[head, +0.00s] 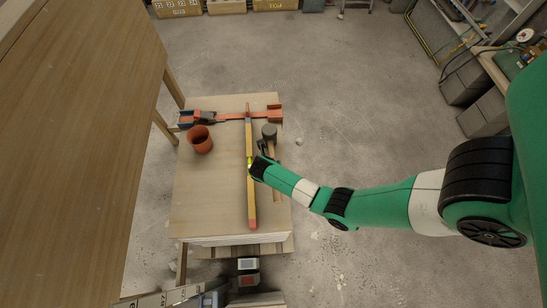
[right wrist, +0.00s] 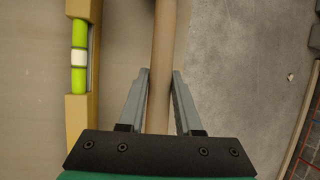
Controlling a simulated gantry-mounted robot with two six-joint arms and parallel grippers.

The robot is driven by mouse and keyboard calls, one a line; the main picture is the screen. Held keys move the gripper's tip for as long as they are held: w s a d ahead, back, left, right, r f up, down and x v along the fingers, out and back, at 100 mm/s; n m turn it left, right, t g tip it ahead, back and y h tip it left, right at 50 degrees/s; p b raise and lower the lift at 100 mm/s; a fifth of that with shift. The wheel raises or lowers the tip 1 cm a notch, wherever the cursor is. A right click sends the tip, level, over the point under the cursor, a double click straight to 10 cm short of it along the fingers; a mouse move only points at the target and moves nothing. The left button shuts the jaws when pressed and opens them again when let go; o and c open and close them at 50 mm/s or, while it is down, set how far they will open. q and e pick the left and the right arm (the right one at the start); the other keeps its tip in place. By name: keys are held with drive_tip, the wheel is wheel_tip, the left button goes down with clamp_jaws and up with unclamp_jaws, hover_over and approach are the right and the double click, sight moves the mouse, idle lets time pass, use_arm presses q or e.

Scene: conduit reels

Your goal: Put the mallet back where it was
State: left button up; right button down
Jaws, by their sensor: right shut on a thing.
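In the right wrist view the handle (right wrist: 163,50) runs up between the two grey fingers. I cannot tell whether the mallet touches the board. My left gripper is out of view.
A yellow spirit level (head: 251,195) lies close left of the mallet, also in the right wrist view (right wrist: 80,110). A red-orange clamp (head: 232,117) lies across the back. An orange cup (head: 200,140) stands at left on the wooden board (head: 205,205); bare board lies below it.

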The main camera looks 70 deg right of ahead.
drive_tip(key=shift+f, duration=0.75)
drive_tip(key=c, duration=0.6)
unclamp_jaws()
